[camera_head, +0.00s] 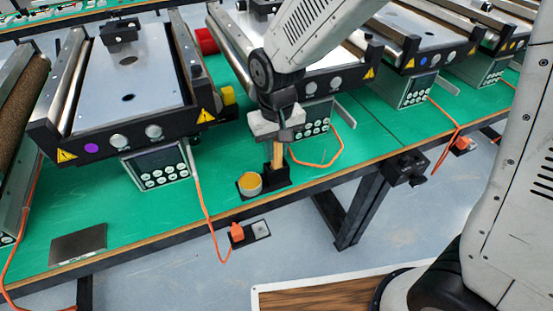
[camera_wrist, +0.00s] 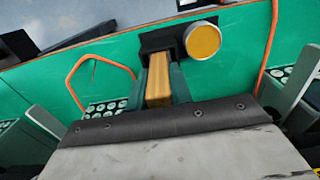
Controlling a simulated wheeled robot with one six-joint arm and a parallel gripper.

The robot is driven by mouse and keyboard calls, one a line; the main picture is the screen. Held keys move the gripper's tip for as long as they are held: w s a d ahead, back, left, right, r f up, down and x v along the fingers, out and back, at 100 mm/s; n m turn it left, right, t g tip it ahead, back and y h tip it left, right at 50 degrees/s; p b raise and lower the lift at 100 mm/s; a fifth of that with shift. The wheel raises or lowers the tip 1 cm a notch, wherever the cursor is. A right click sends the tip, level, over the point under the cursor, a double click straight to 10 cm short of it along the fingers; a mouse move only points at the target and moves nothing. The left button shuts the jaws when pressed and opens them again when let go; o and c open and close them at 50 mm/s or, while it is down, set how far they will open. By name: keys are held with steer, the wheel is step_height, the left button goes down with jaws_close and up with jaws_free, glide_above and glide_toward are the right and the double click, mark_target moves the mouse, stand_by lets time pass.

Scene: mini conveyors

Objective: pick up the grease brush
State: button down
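The grease brush shows as an upright wooden handle (camera_head: 277,152) standing in a black holder (camera_head: 280,183) near the table's front edge. Its bristles are hidden. My gripper (camera_head: 276,138) is over the brush from above, in front of the middle conveyor. In the wrist view the light wooden handle (camera_wrist: 158,82) lies between my two dark fingers (camera_wrist: 159,88), with no clear gap on either side. The gripper looks shut on the handle. The brush is still upright at the holder.
A round tin of yellow grease (camera_head: 249,184) sits right beside the brush. Control panels (camera_head: 158,166) and orange cables (camera_head: 330,158) are close on both sides. Conveyors (camera_head: 128,75) stand behind. A dark flat plate (camera_head: 79,245) lies at front left, with clear green table around it.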

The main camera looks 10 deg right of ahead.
steer(key=shift+r, duration=0.1)
step_height(320, 180, up, 10)
steer(key=shift+f, duration=0.1)
stand_by(0.4)
stand_by(1.5)
